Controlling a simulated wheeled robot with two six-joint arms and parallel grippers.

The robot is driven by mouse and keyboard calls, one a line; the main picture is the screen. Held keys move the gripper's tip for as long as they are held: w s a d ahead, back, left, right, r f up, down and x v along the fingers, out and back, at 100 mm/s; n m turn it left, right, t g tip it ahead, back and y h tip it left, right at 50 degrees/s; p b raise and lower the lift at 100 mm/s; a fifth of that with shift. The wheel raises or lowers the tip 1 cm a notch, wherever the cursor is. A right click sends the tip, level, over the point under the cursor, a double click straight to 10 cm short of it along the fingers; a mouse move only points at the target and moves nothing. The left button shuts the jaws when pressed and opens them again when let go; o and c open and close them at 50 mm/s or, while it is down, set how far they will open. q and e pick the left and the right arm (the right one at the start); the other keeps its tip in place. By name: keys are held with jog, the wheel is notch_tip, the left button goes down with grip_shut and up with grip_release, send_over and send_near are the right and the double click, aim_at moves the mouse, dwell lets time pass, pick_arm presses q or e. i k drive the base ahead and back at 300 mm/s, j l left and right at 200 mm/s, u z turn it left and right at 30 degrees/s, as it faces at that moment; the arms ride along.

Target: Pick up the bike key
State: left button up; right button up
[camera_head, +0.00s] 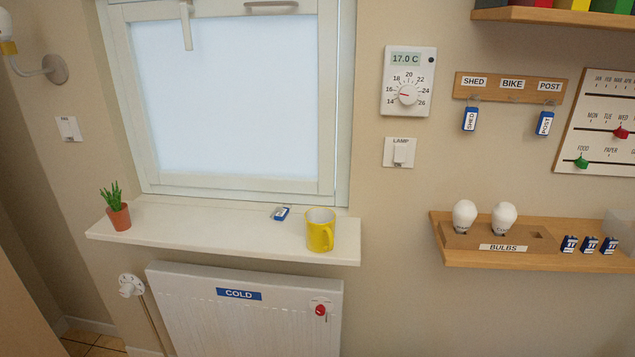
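The key board (511,87) on the wall at right has labels SHED, BIKE and POST. A blue-tagged key (470,119) marked SHED hangs under SHED, and another blue-tagged key (545,123) marked POST hangs under POST. No key hangs under BIKE. A small key with a blue tag (282,213) lies on the white windowsill (180,228), just left of the yellow mug (320,230). Its writing is too small to read. Neither of my grippers shows in this view.
A potted plant (118,215) stands at the sill's left end. A radiator (245,315) is below the sill. A wooden shelf (520,258) at right holds bulbs and small blue items. A thermostat (408,82) and lamp switch (399,152) are between window and key board.

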aim_at(282, 213)
jog(key=j+u, duration=0.5)
jog(key=j, duration=0.2)
jog(key=j+u, duration=0.45)
jog(key=j, duration=0.2)
jog(key=i, duration=0.05)
